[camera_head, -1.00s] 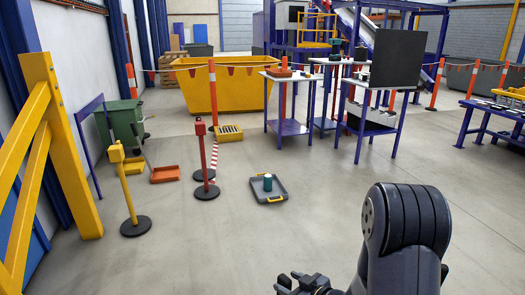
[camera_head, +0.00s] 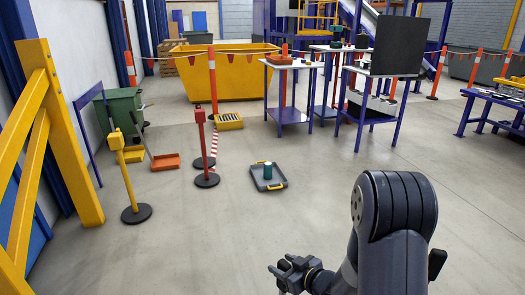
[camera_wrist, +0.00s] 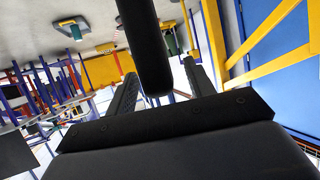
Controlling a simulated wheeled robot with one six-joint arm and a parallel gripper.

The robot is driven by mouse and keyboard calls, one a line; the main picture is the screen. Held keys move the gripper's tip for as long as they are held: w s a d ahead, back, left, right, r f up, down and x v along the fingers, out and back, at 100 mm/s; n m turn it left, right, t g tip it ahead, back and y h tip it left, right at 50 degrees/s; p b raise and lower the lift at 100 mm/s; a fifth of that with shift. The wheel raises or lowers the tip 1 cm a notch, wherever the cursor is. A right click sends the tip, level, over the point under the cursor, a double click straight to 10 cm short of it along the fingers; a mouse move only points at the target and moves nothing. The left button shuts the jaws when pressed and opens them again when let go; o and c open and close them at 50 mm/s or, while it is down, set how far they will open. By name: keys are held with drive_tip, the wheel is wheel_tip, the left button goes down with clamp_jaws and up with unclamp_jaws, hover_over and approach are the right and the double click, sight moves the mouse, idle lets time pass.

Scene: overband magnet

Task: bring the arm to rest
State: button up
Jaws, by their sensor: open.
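My arm is folded at the lower right of the head view, with its large dark rounded joint nearest the camera. My gripper (camera_head: 283,272) is low in the head view, left of that joint, above the bare floor. In the wrist view its two dark fingers (camera_wrist: 160,85) stand apart. A dark rounded bar hangs down in front of them from the top; I cannot tell what it is. I see nothing held between the fingers.
A grey tray (camera_head: 275,185) with a green canister (camera_head: 267,170) lies on the floor ahead. Red (camera_head: 205,145) and yellow (camera_head: 124,175) posts stand left of it. A yellow frame (camera_head: 62,140) is at far left. Tables (camera_head: 288,115) stand farther back. Floor around the gripper is clear.

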drive_tip(key=r+p, duration=0.8)
drive_tip(key=r, duration=0.1)
drive_tip(key=shift+w+a+r+p, duration=0.3)
drive_tip(key=shift+w+p, duration=0.05)
drive_tip(key=shift+p, duration=0.05)
drive_tip(key=s+d+r+m+t+h+p, duration=0.1)
drive_tip(key=r+p, duration=0.4)
drive_tip(key=p, duration=0.6)
drive_tip(key=s+d+r+m+t+h+p, duration=0.2)
drive_tip(key=s+d+r+m+h+p, duration=0.2)
drive_tip(key=p, duration=0.6)
drive_tip(key=shift+s+d+r+m+h+p, duration=0.35)
drive_tip(key=shift+d+r+m+h, duration=0.45)
drive_tip(key=shift+d+m+h, duration=0.3)
drive_tip(key=shift+d, duration=0.1)
